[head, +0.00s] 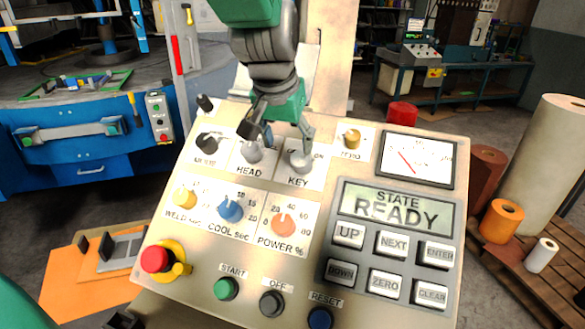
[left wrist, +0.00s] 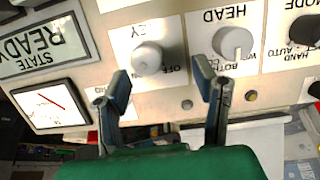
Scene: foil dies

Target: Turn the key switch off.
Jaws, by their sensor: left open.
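The key switch is a silver-grey knob (head: 301,161) on a white plate marked KEY, in the upper middle of the sloping beige panel. It also shows in the left wrist view (left wrist: 152,58), with OFF printed to its right there. Its exact pointer direction is hard to tell. My left gripper (head: 279,133) reaches down from the top, just behind the KEY and HEAD knobs. It is open and empty. In the left wrist view its fingertips (left wrist: 164,84) stand apart, with the key knob ahead between them and no clear contact. My right gripper is not in view.
The HEAD knob (head: 253,152) is close beside the key switch. The mode knob (head: 210,143), a brass knob (head: 352,139) and a needle meter (head: 418,158) share the row. Below are dials, a READY display (head: 397,208), buttons and a red emergency stop (head: 155,259).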

